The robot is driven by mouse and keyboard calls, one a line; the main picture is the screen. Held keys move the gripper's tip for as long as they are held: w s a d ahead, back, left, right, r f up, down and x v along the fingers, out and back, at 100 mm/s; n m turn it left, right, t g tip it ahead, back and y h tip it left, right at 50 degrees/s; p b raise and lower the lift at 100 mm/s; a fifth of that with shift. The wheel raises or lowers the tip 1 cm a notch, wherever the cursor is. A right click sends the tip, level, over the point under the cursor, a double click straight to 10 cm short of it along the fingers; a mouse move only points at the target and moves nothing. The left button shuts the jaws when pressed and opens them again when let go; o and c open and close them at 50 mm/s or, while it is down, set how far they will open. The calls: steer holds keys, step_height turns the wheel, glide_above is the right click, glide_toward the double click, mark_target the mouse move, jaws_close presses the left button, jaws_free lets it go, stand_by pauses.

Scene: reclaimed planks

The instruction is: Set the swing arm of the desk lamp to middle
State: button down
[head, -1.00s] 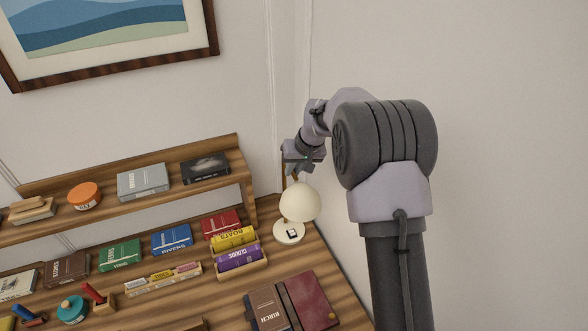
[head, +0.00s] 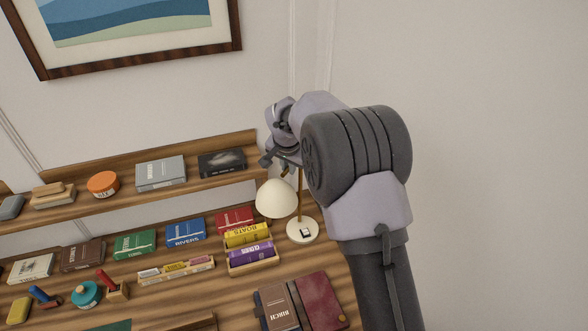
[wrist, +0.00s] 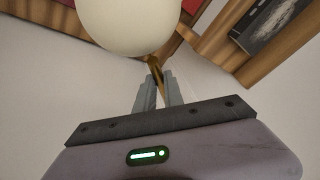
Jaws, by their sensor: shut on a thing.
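The desk lamp stands at the desk's right back corner. Its round white base (head: 303,230) has a small dark switch, a thin brass post (head: 300,195) rises from it, and its cream shade (head: 276,198) hangs left of the post. My gripper (head: 277,160) is above the shade, partly hidden by my own arm in the head view. In the wrist view, my gripper (wrist: 158,85) is shut on the brass swing arm (wrist: 154,66), with the shade (wrist: 130,22) just beyond the fingers.
A shelf (head: 140,195) with a black book (head: 221,163) and a grey book (head: 161,175) is left of the lamp. A wooden bin of yellow and purple books (head: 250,254) stands left of the base. A maroon folder (head: 318,300) lies in front.

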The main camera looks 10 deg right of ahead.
steer(key=shift+w+a+m, duration=0.2)
steer(key=shift+m, duration=0.1)
steer(key=c, duration=1.5)
jaws_free()
steer(key=shift+o, duration=0.2)
steer(key=shift+r, duration=0.1)
steer(key=p+v, duration=0.1)
steer(key=v, duration=1.6)
steer(key=shift+a+r, duration=0.15)
steer(key=shift+a, duration=0.15)
